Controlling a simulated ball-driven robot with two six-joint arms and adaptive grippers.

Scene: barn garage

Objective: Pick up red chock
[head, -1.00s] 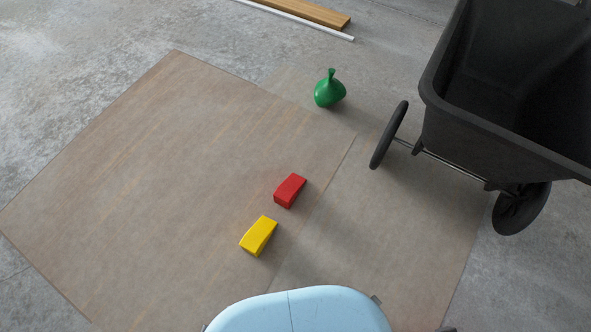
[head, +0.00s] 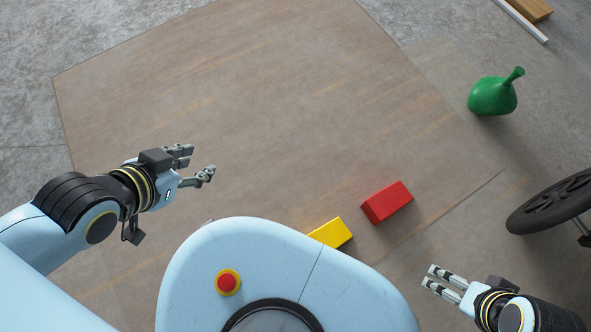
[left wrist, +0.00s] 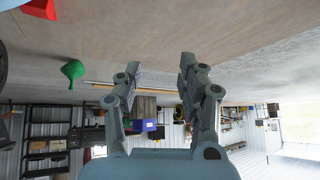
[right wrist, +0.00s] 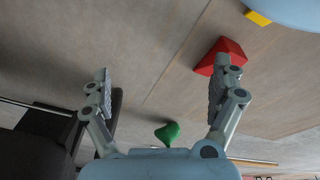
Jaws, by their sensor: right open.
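The red chock (head: 387,202) lies on the brown floor sheet, just ahead of my base and right of centre in the head view. It also shows in the right wrist view (right wrist: 224,57), partly behind a finger, and at the top left of the left wrist view (left wrist: 40,8). My right gripper (head: 432,277) is open and empty, to the lower right of the red chock and apart from it. My left gripper (head: 201,163) is open and empty, far to the left of the chock. In the left wrist view its fingers (left wrist: 157,82) are spread.
A yellow chock (head: 331,233) lies close to the red one, partly hidden by my base. A green vase-like object (head: 493,95) stands at the upper right. A cart wheel (head: 553,202) is at the right edge. The brown sheet (head: 240,90) is clear ahead.

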